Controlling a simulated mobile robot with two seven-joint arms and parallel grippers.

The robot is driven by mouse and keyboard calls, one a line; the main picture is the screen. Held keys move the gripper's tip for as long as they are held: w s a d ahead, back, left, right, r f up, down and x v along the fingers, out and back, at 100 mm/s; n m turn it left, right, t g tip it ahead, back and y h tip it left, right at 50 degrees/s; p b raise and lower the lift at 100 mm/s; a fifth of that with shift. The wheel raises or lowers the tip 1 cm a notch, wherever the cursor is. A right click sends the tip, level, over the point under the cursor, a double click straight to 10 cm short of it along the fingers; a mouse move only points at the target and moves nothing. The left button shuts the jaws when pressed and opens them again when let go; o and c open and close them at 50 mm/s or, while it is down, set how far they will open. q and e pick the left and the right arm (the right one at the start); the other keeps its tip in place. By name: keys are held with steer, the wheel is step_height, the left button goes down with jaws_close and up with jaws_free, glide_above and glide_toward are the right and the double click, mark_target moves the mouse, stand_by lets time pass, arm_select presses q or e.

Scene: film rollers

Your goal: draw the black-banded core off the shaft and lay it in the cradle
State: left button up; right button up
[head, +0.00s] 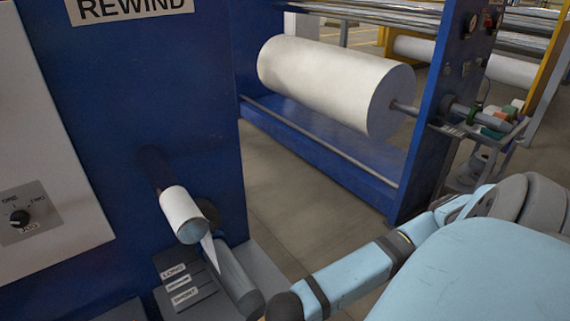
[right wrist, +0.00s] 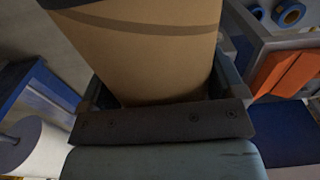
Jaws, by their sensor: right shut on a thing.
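The core (right wrist: 150,50) is a brown cardboard tube with a thin dark curved line across it and a dark band at its top left edge. It fills the upper middle of the right wrist view. My right gripper (right wrist: 160,97) is shut on it, one finger on each side. The far end of the core is cut off, so I cannot tell whether any of it is around a shaft. In the head view I cannot make out the core or the right gripper; my right arm covers the lower right. I cannot identify the cradle for sure. My left gripper is out of view.
A large white roll (head: 325,85) hangs in the blue frame. A smaller white roll (head: 183,215) sticks out of the blue rewind panel (head: 90,110), above a labelled dark ledge (head: 180,285). A rack with coloured pieces (head: 495,122) stands right. An orange block (right wrist: 285,70) is beside the core.

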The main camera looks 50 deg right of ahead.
steer(key=shift+s+a, duration=0.25)
steer(key=shift+s, duration=0.7)
steer(key=shift+s+a, duration=0.2)
steer(key=shift+s, duration=0.75)
